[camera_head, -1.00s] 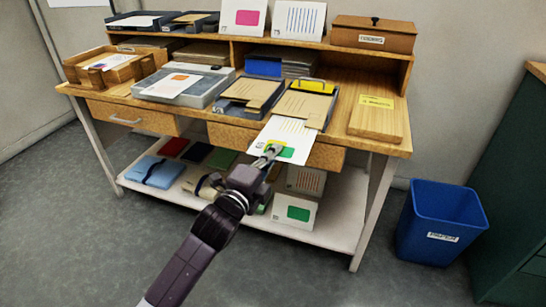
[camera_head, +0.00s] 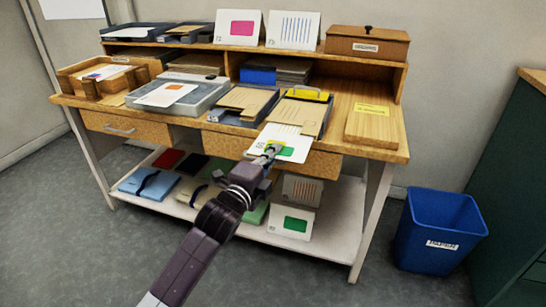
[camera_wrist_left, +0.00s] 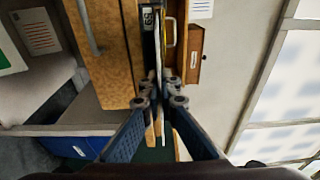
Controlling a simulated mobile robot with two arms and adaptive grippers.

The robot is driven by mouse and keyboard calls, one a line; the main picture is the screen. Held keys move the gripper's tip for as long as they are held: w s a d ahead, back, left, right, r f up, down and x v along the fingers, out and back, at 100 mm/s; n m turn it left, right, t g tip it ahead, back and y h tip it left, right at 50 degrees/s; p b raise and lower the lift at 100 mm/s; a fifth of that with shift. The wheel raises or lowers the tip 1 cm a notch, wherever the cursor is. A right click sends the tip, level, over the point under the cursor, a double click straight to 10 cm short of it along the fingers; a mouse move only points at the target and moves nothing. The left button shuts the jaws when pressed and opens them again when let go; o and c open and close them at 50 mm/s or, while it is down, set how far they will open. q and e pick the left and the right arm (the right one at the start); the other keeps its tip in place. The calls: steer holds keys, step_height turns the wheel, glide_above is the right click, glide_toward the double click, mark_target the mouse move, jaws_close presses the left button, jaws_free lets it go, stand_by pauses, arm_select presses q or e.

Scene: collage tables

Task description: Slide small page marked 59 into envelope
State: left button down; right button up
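The small page (camera_head: 284,146) is white with a green block, a yellow patch and stripes. It sticks out over the table's front edge at the mouth of a tan envelope (camera_head: 297,112); its far end meets the envelope, and how deep it sits I cannot tell. My left gripper (camera_head: 270,152) is shut on the page's near edge. My right gripper is not in view.
The envelope lies in a dark tray with a yellow clip (camera_head: 308,95). Another tray of envelopes (camera_head: 243,101) stands to its left, and a wooden board (camera_head: 374,124) to its right. A drawer front (camera_head: 325,165) is under the page. A blue bin (camera_head: 440,230) stands on the floor.

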arm_select(q)
steer(key=shift+w, duration=0.15)
steer(key=shift+w+d, duration=0.15)
steer(key=shift+w, duration=0.1)
steer(key=b, duration=0.1)
glide_toward(288, 129)
steer(key=shift+w+d, duration=1)
steer(key=shift+w, duration=0.25)
steer(key=shift+b+x, duration=0.45)
steer(key=shift+x, duration=0.85)
steer(key=shift+w+d+f+b, duration=0.15)
steer(key=shift+w+b, duration=0.25)
steer(key=shift+w, duration=0.6)
steer(key=shift+w+d+b, duration=0.2)
steer(key=shift+w+b, duration=0.1)
steer(key=shift+w, duration=0.3)
steer(key=shift+w+d, duration=0.15)
steer(key=shift+w, duration=0.3)
steer(key=shift+w+b, duration=0.2)
steer(key=shift+b, duration=0.1)
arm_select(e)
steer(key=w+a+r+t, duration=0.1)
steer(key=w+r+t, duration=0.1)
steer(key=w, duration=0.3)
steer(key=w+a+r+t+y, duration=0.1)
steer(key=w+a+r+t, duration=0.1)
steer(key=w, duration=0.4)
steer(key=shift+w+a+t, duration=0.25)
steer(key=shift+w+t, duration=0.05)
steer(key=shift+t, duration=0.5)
